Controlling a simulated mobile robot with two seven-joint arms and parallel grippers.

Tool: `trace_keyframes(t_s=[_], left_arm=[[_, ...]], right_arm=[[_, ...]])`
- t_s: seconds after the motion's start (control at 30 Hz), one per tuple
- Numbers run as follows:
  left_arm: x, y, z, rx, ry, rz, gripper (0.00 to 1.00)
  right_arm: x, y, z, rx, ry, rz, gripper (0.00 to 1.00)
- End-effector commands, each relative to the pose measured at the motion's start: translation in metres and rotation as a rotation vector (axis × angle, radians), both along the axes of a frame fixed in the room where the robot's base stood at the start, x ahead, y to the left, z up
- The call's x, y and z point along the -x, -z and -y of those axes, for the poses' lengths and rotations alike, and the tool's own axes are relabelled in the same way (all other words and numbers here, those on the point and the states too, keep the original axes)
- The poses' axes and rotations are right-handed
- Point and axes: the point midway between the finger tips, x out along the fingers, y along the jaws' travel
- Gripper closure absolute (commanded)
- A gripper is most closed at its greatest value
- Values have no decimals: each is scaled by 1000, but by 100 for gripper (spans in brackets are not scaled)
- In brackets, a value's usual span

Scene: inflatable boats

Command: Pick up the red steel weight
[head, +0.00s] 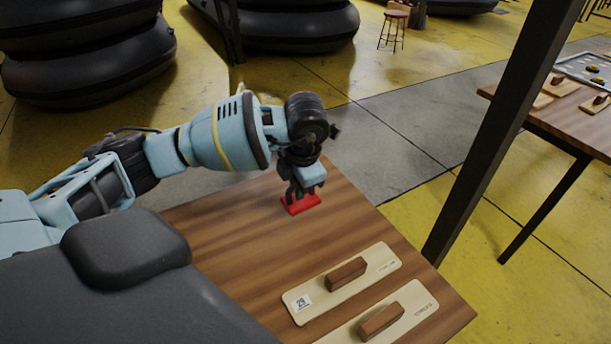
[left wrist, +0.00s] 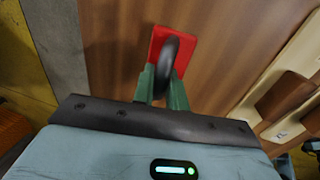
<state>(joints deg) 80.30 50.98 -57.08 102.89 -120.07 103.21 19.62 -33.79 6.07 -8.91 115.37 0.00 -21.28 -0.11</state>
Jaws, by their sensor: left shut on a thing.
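The red steel weight (head: 301,204) is a flat red block near the far edge of the wooden table (head: 230,243). In the left wrist view the weight (left wrist: 184,62) shows a dark rounded handle (left wrist: 168,60) standing on it. My left gripper (head: 302,190) points down over the weight, and in the left wrist view its green fingers (left wrist: 162,84) are shut on the handle. I cannot tell whether the weight rests on the table or is slightly raised. My right gripper is in neither view.
A dark post (head: 490,140) stands by the right edge. A second table (head: 560,118) is at the right. The tabletop left of the boards is clear.

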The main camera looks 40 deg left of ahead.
Motion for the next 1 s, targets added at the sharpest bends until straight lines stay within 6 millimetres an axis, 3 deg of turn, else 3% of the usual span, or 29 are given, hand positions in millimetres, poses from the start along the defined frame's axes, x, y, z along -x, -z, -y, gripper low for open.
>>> trace_keyframes(t_s=[0.2,0.5,0.7,1.0], left_arm=[[43,-5,12,0,2,3,100],[84,-9,24,1,2,3,100],[96,-10,27,1,0,3,100],[98,-10,28,1,-2,2,100]], right_arm=[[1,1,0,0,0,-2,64],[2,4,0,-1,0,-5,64],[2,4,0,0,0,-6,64],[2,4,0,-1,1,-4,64]])
